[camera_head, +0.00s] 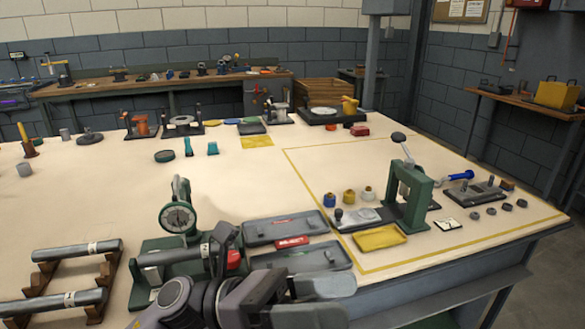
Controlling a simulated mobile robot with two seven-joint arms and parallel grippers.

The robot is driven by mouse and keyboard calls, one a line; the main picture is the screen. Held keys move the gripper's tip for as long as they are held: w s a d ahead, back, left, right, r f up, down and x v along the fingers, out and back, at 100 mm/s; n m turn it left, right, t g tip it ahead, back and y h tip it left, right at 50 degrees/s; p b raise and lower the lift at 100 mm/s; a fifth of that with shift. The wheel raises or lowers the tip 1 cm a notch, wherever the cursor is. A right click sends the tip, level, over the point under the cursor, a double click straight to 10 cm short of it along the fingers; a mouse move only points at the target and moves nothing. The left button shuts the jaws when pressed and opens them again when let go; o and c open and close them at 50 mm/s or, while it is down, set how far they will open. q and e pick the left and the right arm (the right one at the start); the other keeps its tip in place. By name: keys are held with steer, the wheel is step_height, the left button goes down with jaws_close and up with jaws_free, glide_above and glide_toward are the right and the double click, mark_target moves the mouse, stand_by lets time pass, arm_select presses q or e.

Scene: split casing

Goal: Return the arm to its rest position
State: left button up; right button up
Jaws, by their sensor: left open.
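My left arm comes in at the bottom middle, its dark grey links bent in front of the bench. My left gripper (335,301) is low in the picture, open, with its two grey fingers pointing right. Nothing shows between the fingers. It appears in front of the nearer grey casing half (310,258); I cannot tell the gap between them. The farther grey casing half (285,228) lies just beyond, with a red piece (291,242) between the two. My right gripper is not in view.
A green stand with a round dial (178,217) is close behind my left arm. Dark bars on brown supports (72,251) lie at left. A green press (408,200) and yellow tray (379,237) stand at right. The middle of the bench (240,180) is mostly clear.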

arm_select(q)
steer(key=w+a+f+n+t+y+p, duration=0.1)
steer(key=w+a+f+n+t+y, duration=0.25)
steer(key=n+t, duration=0.65)
steer(key=w+a+f+n+t+y+p, duration=0.15)
steer(key=a+f+n+t+y, duration=0.3)
steer(key=n, duration=0.85)
steer(key=w+a+f+n+t+y, duration=0.4)
steer(key=n+t, duration=0.4)
steer(key=n, duration=0.4)
steer(key=s+a+f+n+g+y, duration=0.2)
steer(key=s+a+f+n, duration=0.2)
steer(key=f, duration=0.2)
steer(key=s+a+f+n+g+y+p, duration=0.1)
steer(key=s+a+f+n+g+y, duration=0.1)
steer(key=f, duration=0.5)
steer(key=s+a+f+n+g+y+p, duration=0.1)
steer(key=s+a+f+n+g+y, duration=0.2)
steer(key=s+a+f+n, duration=0.2)
steer(key=s+f+n, duration=0.2)
steer(key=s+n, duration=0.1)
steer(key=shift+s+a, duration=0.25)
steer(key=shift+a, duration=0.15)
steer(key=shift+w, duration=0.1)
